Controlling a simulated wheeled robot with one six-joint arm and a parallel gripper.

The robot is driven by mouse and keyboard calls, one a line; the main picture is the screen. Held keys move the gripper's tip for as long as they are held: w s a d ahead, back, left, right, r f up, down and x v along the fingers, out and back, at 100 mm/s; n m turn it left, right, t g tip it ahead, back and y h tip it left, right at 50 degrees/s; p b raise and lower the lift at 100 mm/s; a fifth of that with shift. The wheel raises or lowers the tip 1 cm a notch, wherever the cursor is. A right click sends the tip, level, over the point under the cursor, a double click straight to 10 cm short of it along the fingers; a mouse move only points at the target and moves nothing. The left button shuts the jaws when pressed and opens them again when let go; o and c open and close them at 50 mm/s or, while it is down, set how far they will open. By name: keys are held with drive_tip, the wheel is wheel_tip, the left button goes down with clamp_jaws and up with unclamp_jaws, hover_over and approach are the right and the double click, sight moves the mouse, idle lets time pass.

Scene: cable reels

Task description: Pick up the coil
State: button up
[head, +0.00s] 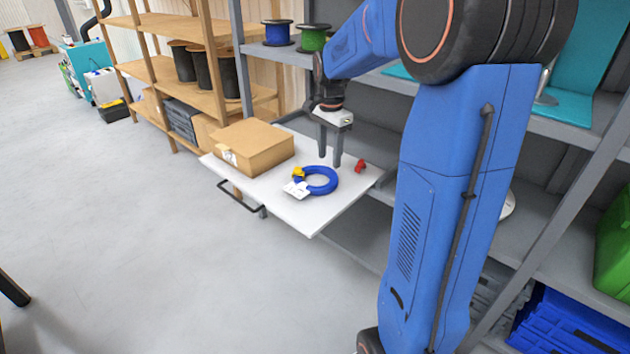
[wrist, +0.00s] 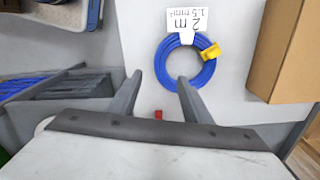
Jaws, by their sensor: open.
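The blue coil (head: 321,181) lies flat on a white pull-out shelf (head: 309,218). It has a yellow clip (head: 298,173) and a white tag (head: 296,190). In the wrist view the coil (wrist: 169,77) lies beyond the fingertips, with the tag (wrist: 185,24) reading "2 m 1.5 mm²" and the yellow clip (wrist: 209,51) at its right. My gripper (head: 329,160) points down above the shelf, behind the coil, with its fingers apart and empty. In the wrist view my gripper (wrist: 159,80) shows both fingers open, and the right fingertip overlaps the coil's lower edge in the picture.
A cardboard box (head: 252,146) stands left of the coil on the shelf. A small red object (head: 360,166) lies to the coil's right. Grey rack uprights (head: 241,70) and an upper shelf with blue (head: 277,33) and green (head: 313,38) reels stand behind. Open floor lies in front.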

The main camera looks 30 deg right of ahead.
sight(328, 185)
wheel_tip(328, 185, down, 11)
drive_tip(key=shift+r, duration=0.1)
clamp_jaws()
idle(0.6)
